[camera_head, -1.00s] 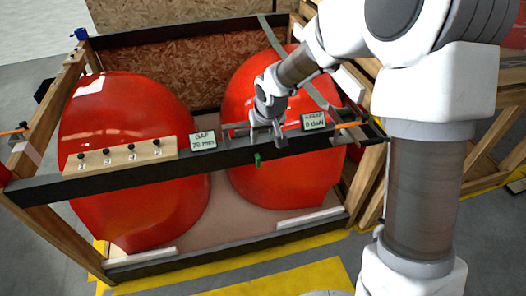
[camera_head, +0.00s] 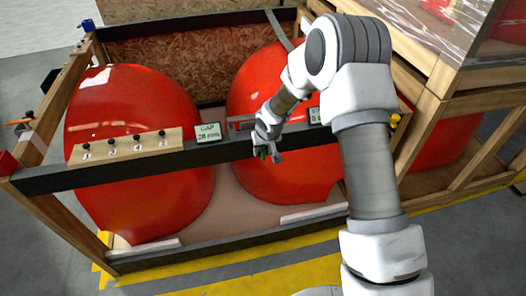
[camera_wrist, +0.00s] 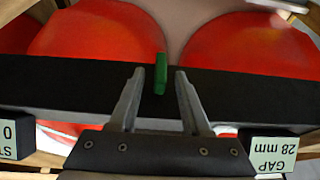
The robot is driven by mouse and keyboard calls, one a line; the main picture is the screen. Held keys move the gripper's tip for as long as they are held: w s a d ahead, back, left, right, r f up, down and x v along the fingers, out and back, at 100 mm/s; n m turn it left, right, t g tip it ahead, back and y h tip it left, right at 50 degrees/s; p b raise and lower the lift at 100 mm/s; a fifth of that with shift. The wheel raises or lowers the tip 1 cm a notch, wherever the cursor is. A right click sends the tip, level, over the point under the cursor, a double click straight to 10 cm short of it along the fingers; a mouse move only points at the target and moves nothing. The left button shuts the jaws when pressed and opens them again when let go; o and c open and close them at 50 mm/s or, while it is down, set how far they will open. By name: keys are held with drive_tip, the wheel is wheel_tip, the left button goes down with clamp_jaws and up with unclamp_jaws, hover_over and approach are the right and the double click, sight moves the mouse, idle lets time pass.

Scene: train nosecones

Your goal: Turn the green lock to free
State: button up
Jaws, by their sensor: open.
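The green lock (camera_wrist: 161,76) is a small upright green piece at the black crossbar, between the two red nosecones. It also shows in the head view (camera_head: 263,153), partly hidden by my gripper. My gripper (camera_head: 272,157) is at the front of the crossbar, right beside the lock. In the wrist view my gripper (camera_wrist: 160,82) is open, with one finger on each side of the lock and a gap on both sides. The lock lines up with the space between the fingertips; how deep it sits between them I cannot tell.
A display (camera_head: 208,132) reading a gap of 28 mm is left of my gripper on the crossbar (camera_head: 100,175). A second display (camera_head: 315,116) is partly hidden by my arm. A wooden strip (camera_head: 125,146) with several black knobs is further left. Red nosecones (camera_head: 135,110) lie behind.

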drive_tip(key=shift+w+a+f, duration=0.1)
drive_tip(key=shift+w+f, duration=0.1)
drive_tip(key=shift+f, duration=0.3)
clamp_jaws()
